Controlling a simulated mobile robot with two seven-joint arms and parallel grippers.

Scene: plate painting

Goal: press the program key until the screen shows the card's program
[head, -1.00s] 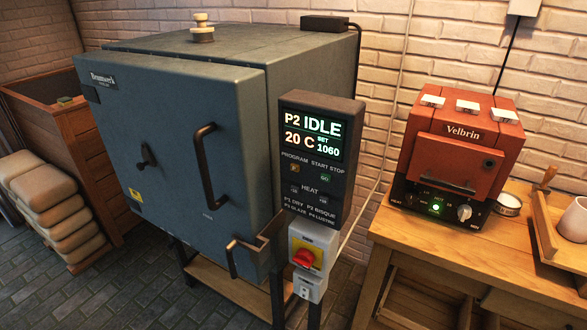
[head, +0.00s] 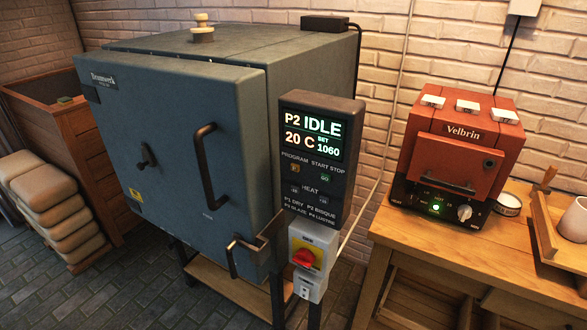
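The kiln's control panel (head: 318,185) is a dark upright box at the right front of the kiln. Its screen (head: 312,135) reads P2, IDLE, 20 C and SET 1060. The program key (head: 295,168) is a small orange-marked key under the word PROGRAM. A green GO key (head: 325,178) sits right of it under START STOP. Two HEAT keys are lower down. Printed below are P1 DRY, P2 BISQUE, P3 GLAZE and P4 LUSTRE. The card is not seen in this view. Neither of my grippers is in view.
The large blue-grey kiln (head: 180,160) has its door shut or nearly so. A red and yellow switch (head: 305,258) is below the panel. A small red Velbrin kiln (head: 458,150) stands on a wooden table (head: 415,240) at right. Stacked sacks (head: 55,205) lie at left.

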